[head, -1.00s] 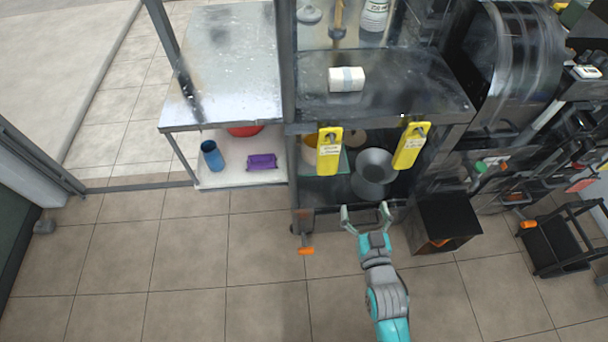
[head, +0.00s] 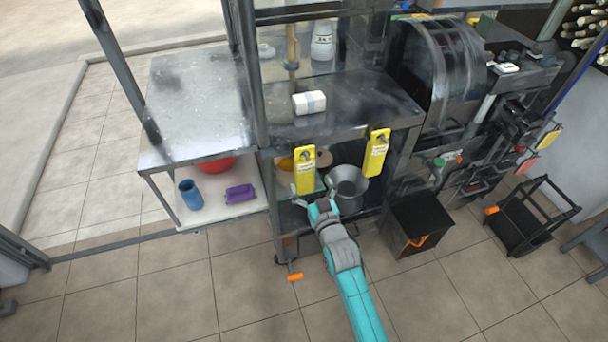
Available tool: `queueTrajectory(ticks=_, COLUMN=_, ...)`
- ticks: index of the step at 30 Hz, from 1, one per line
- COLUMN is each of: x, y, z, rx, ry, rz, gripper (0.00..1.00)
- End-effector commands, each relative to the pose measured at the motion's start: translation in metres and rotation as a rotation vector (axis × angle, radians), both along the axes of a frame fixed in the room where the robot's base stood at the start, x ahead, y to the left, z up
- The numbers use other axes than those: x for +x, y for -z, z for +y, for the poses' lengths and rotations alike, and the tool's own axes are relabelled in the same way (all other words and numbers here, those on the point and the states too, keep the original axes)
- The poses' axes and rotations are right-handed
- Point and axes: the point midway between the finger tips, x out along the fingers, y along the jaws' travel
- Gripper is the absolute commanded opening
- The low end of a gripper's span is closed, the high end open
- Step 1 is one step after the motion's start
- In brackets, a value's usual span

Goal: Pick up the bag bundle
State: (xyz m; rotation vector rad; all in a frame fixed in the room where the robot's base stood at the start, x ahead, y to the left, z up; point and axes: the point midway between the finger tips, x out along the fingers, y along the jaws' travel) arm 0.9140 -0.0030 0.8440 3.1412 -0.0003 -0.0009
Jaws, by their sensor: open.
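A white bundle with a grey band (head: 309,102), which looks like the bag bundle, lies on the dark metal counter (head: 370,100). My gripper (head: 313,194) is open and empty, its two fingers spread. It appears in front of the lower shelf, below the left yellow tag and left of the grey metal pot in the picture. The bundle is farther up the picture, apart from the gripper. Its height relative to the counter is hard to tell.
Yellow tags (head: 304,170) (head: 376,153) hang at the counter's front edge. A grey pot (head: 348,188) stands below. A blue cup (head: 190,194) and purple packet (head: 240,194) sit on the left shelf. A black box (head: 421,222) stands right. A white bottle (head: 323,40) is behind the bundle.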

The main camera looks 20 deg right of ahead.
Motion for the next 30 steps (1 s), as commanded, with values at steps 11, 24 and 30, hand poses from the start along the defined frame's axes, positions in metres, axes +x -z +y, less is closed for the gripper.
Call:
queueTrajectory(ticks=11, x=0.044, y=0.008, z=0.003, rx=0.0, ry=0.0, rz=-0.001, gripper=0.94)
queueTrajectory(ticks=24, x=0.051, y=0.008, z=0.003, rx=0.0, ry=0.0, rz=-0.001, gripper=0.74)
queueTrajectory(ticks=30, x=0.051, y=0.008, z=0.003, rx=0.0, ry=0.0, rz=-0.001, gripper=0.33)
